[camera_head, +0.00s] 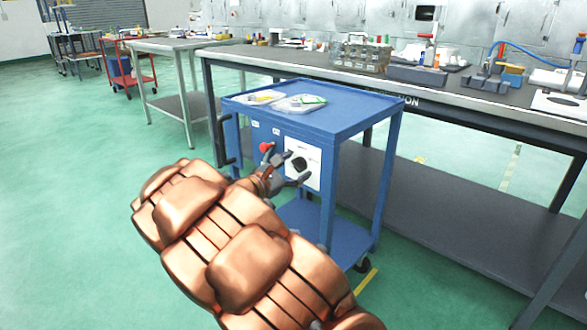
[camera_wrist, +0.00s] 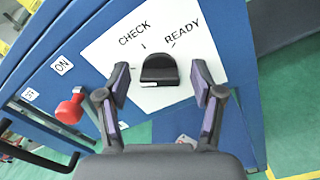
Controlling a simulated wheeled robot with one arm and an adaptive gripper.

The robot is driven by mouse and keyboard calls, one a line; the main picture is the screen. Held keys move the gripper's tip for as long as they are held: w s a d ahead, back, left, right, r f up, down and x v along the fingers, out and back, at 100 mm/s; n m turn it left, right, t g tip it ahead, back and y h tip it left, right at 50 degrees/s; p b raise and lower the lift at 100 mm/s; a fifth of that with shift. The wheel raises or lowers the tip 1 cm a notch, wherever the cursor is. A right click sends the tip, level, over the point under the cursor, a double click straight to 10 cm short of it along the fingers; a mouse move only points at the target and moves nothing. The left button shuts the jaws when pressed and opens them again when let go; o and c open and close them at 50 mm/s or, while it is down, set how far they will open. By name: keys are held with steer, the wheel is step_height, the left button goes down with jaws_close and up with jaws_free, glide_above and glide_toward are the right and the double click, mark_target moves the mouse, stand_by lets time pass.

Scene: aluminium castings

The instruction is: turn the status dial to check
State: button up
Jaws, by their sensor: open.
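The status dial (camera_wrist: 159,68) is a black knob on a white plate (camera_wrist: 105,55) marked CHECK and READY, fixed to the side of a blue cart. A pale mark shows on its lower edge in the wrist view; I cannot tell for sure which label it points to. My gripper (camera_wrist: 161,84) is open, with one finger on each side of the dial and a visible gap on both sides. In the head view, my gripper (camera_head: 294,168) is in front of the white plate (camera_head: 311,155), and the dial (camera_head: 300,164) is partly behind its fingers.
A red switch lever (camera_wrist: 70,108) sits left of the plate, near ON and OFF labels. The blue cart (camera_head: 345,118) carries trays (camera_head: 299,103) on top and has a black handle (camera_head: 222,141). A long workbench (camera_head: 460,95) stands behind it. Green floor is open at left.

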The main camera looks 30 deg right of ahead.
steer(key=shift+c, duration=0.2)
steer(key=c, duration=1)
steer(key=shift+a, duration=0.2)
steer(key=shift+c, duration=0.6)
steer(key=shift+d, duration=0.15)
steer(key=shift+d+m+b, duration=0.1)
steer(key=shift+m+b, duration=0.4)
steer(key=shift+m, duration=0.1)
steer(key=m+b, duration=0.2)
steer(key=m, duration=0.1)
steer(key=m+b, duration=0.1)
steer(key=m, duration=0.1)
steer(key=shift+s+f+b, duration=0.15)
steer(key=shift+f+b, duration=0.1)
steer(key=shift+b, duration=0.05)
steer(key=m+b, duration=0.3)
steer(key=m, duration=0.2)
steer(key=shift+m+b, duration=0.3)
